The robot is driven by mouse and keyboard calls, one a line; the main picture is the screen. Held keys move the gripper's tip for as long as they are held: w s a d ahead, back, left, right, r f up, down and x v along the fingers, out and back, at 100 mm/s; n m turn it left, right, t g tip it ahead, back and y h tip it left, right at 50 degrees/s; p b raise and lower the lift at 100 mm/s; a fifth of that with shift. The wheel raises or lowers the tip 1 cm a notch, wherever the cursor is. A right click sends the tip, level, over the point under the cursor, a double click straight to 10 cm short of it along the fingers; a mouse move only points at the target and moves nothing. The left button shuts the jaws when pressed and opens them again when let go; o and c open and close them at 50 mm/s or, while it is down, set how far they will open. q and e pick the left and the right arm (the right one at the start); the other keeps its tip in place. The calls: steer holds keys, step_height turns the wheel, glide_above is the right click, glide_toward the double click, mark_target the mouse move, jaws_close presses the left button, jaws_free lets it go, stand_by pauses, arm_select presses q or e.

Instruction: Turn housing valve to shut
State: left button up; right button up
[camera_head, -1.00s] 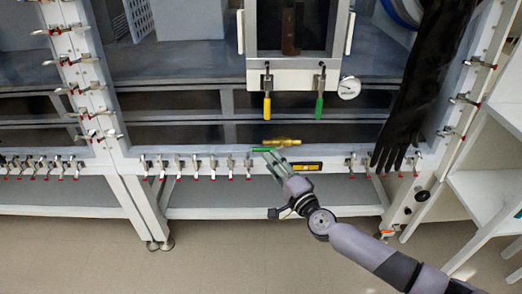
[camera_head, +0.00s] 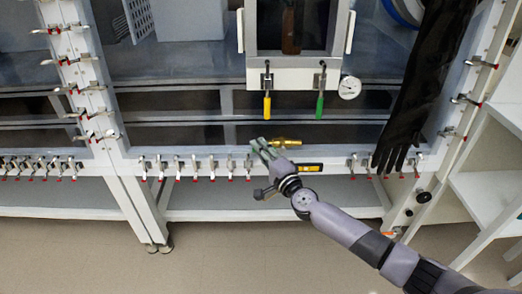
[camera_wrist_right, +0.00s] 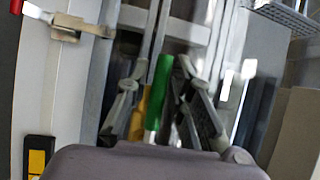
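The valve has a brass body (camera_head: 286,142), lying just above the front rail in the head view. Its green handle (camera_wrist_right: 160,88) shows in the right wrist view, between the two fingers, with a yellow part (camera_wrist_right: 138,117) beside it. My right gripper (camera_head: 258,146) is at the left end of the brass body and covers most of the handle in the head view. In the wrist view its fingers (camera_wrist_right: 160,66) stand apart on both sides of the green handle, with a gap visible. Contact on the right side is unclear. My left gripper is out of view.
A yellow handle (camera_head: 267,105) and a green handle (camera_head: 320,105) hang below the chamber door, beside a round gauge (camera_head: 349,88). Latches (camera_head: 212,167) line the front rail, with a yellow-black label (camera_head: 309,167) close to my gripper. A black glove (camera_head: 412,110) hangs at right.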

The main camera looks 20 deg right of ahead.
jaws_close()
stand_by(0.7)
